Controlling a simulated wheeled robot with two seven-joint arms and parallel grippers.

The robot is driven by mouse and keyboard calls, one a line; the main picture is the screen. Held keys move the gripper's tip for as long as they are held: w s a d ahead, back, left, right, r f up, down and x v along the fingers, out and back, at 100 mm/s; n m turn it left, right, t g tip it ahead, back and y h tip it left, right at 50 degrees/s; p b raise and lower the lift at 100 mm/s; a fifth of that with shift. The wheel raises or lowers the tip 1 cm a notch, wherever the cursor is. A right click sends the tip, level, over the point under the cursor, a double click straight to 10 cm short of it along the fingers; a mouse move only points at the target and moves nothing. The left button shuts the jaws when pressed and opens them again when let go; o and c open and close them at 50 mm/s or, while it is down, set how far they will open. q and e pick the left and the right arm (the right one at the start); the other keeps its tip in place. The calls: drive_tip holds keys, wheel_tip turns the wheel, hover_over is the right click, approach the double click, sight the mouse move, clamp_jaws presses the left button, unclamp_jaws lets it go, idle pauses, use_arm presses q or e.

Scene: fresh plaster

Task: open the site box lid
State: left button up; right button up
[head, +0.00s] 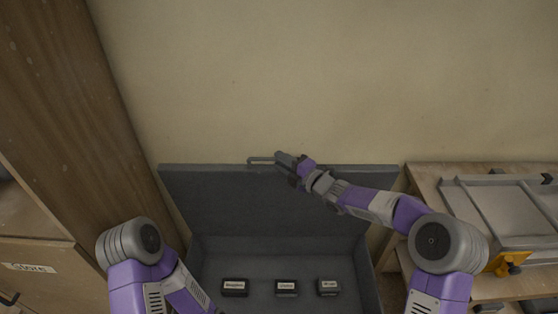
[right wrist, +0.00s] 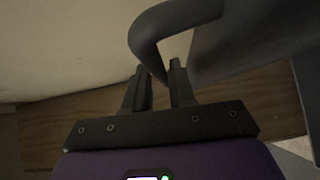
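The site box (head: 368,275) is grey and stands against the wall. Its lid (head: 230,200) is raised, standing up at the back, and the inside of the box shows. A grey bar handle (head: 258,160) sits at the lid's top edge. My right gripper (head: 280,157) is at the right part of this handle. In the right wrist view the curved handle (right wrist: 150,42) runs down between the two close fingers of the gripper (right wrist: 160,78), which look shut on it. The left forearm shows at the bottom left, but its gripper is out of frame.
Several small dark labelled blocks, including one (head: 287,287), lie in the box. A wooden bench (head: 425,180) with a metal-framed tool stands at the right. A wooden cabinet (head: 45,265) stands at the left. The plaster wall is close behind the lid.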

drive_tip(key=shift+x, duration=1)
drive_tip(key=shift+c, duration=0.2)
clamp_jaws()
